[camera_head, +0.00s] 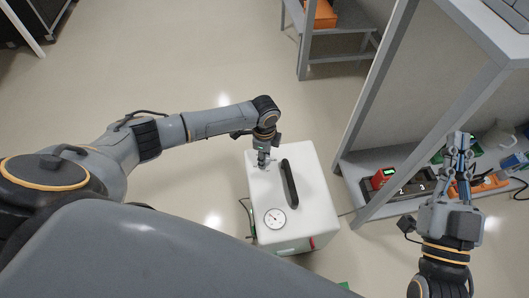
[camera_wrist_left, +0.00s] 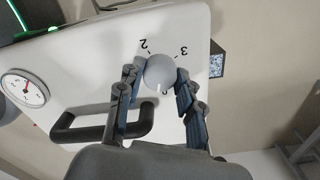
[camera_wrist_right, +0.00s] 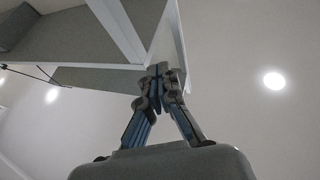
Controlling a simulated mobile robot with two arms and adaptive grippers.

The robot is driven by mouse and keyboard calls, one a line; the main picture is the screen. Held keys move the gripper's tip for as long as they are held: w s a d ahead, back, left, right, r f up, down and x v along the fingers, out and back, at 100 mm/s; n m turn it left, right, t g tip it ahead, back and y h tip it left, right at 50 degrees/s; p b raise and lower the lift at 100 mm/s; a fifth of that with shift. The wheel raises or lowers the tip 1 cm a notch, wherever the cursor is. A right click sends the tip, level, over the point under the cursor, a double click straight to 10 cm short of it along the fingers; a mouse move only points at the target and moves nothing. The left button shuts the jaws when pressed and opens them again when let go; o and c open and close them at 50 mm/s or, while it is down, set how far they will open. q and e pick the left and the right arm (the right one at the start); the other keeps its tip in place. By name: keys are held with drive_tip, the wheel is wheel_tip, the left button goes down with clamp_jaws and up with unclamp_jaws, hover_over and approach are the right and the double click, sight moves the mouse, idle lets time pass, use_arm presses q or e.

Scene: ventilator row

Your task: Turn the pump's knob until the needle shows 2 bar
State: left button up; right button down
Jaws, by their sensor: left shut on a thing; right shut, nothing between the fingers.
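The pump (camera_head: 315,222) is a white box with a black handle (camera_head: 289,183) on its top; the handle also shows in the left wrist view (camera_wrist_left: 85,134). The pale round knob (camera_wrist_left: 160,71) sits on the top, with the figures 2 and 3 printed upside down around it. My left gripper (camera_head: 262,163) is shut on the knob, one finger on each side. The round gauge (camera_head: 275,218) has a white face and also shows in the left wrist view (camera_wrist_left: 25,90); its needle is too small to read surely. My right gripper (camera_head: 459,138) is shut and empty, held up at the right.
A grey shelf unit (camera_head: 383,105) stands right of the pump, with a red device (camera_head: 381,178) and several other items on its lower shelf. A low grey stand (camera_head: 338,49) with an orange box (camera_head: 321,14) is at the back. The floor left of the pump is clear.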

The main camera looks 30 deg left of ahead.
use_arm(q)
drive_tip(key=shift+r+m+p, duration=0.1)
drive_tip(key=shift+m+p, duration=0.8)
drive_tip(key=shift+m, duration=0.3)
drive_tip(key=m+p, duration=0.1)
drive_tip(key=m, duration=0.3)
drive_tip(key=shift+m+p, duration=0.3)
drive_tip(key=shift+p, duration=0.1)
drive_tip(key=shift+m, duration=0.8)
use_arm(e)
drive_tip(key=s+d+f+g+h, duration=0.1)
drive_tip(key=f+g+h, duration=0.1)
drive_tip(key=f+g, duration=0.3)
drive_tip(key=s+d+f+g+h, duration=0.2)
drive_tip(key=f+g, duration=0.4)
drive_tip(key=f, duration=0.6)
drive_tip(key=shift+s+d+f, duration=0.25)
use_arm(q)
drive_tip(key=o, duration=1.2)
drive_tip(key=shift+c, duration=0.2)
